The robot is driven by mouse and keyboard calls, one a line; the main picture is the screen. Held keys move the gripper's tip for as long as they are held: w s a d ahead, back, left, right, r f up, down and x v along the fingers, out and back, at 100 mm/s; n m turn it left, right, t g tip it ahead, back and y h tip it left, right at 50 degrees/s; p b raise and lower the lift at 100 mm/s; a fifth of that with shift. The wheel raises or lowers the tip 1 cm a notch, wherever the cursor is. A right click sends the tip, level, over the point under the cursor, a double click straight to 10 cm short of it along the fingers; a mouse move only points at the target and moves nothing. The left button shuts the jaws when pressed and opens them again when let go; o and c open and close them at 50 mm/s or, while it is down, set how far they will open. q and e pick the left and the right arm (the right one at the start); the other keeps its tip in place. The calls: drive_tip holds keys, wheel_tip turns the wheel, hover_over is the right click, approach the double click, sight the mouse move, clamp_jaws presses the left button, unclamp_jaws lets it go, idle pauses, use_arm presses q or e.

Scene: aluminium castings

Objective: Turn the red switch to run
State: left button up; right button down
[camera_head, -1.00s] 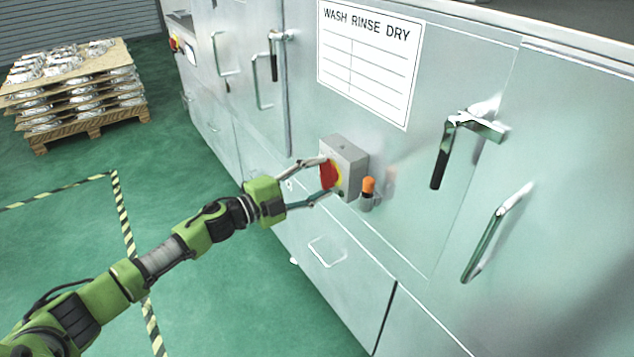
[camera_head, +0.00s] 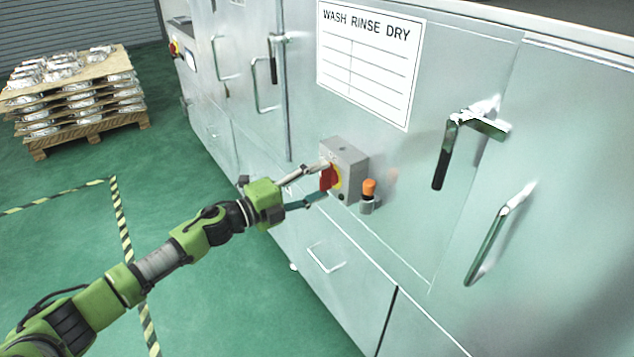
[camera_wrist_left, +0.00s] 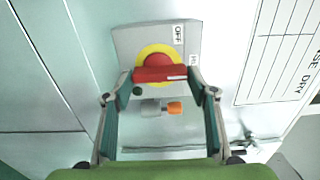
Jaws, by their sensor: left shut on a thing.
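The red switch (camera_head: 328,178) is a rotary handle on a yellow disc, on the front of a grey box (camera_head: 346,158) fixed to the machine. In the left wrist view the red switch (camera_wrist_left: 160,74) has its bar lying crosswise between the fingers. A label reading OFF (camera_wrist_left: 178,35) is above and right of the disc; a second label beside it is partly hidden. My left gripper (camera_head: 325,180) is shut on the red handle, one finger at each end; it also shows in the left wrist view (camera_wrist_left: 160,82). My right gripper is out of view.
An orange-topped fitting (camera_head: 368,190) sticks out close beside the box. Door handles (camera_head: 440,155) project from the machine on the right. A WASH RINSE DRY sheet (camera_head: 368,60) is above. A pallet of castings (camera_head: 75,95) stands far left; the green floor between is clear.

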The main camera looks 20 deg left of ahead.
use_arm(q)
drive_tip(key=o, duration=1.1)
drive_tip(key=v, duration=1.2)
drive_tip(key=shift+a+f, duration=0.1)
